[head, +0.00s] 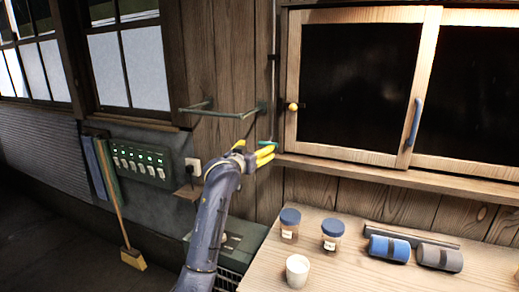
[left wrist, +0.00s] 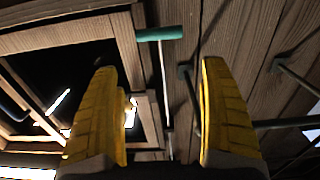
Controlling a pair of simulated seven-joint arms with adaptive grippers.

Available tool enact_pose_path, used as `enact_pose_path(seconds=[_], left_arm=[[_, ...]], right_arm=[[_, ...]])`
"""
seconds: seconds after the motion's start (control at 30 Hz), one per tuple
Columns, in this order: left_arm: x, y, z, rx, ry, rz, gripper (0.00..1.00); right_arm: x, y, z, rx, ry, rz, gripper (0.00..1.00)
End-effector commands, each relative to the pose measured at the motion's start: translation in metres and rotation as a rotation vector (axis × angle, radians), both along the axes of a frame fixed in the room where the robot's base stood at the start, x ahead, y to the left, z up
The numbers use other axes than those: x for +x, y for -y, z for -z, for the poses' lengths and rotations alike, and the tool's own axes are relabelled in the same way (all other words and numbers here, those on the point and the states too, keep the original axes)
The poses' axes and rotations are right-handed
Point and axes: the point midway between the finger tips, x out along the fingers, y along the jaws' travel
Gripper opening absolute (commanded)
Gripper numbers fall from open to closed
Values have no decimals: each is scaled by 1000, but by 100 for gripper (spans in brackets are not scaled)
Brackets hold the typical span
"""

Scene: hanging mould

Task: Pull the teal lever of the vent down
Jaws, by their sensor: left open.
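The teal lever (left wrist: 160,34) shows in the left wrist view as a short crossbar on a thin metal rod, near the top middle. In the head view a small teal piece of it (head: 270,142) shows just above my yellow fingers, on the wooden wall left of the cabinet. My left gripper (left wrist: 160,70) is open and empty. Its two yellow fingers stand on either side of the rod in the picture, and the crossbar lies past their tips, apart from them. The left gripper (head: 266,155) also shows in the head view. My right gripper is not in view.
A green towel rail (head: 222,108) juts from the wall just left of the lever. The cabinet (head: 345,157) with dark panes stands at the right. Below, a wooden counter (head: 265,275) holds jars (head: 290,222), a white cup (head: 297,270) and rolls (head: 389,249). A broom (head: 133,258) leans at the left.

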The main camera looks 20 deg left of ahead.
Motion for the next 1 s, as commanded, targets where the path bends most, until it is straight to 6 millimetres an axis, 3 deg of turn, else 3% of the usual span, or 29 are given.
enact_pose_path(seconds=[0.03,0.1,0.23,0.43,0.63,1.0], left_arm=[[0,-2,-19,4,0,-1,72],[-1,-3,-35,5,-10,-1,64],[-3,-4,-55,6,-27,-3,49],[7,-4,-61,5,-37,-5,26],[34,-1,-59,4,-37,-4,2],[86,4,-57,5,-36,-5,0]], right_arm=[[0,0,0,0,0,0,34],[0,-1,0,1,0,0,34],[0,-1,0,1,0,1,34],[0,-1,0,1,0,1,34],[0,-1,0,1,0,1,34],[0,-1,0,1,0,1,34]])
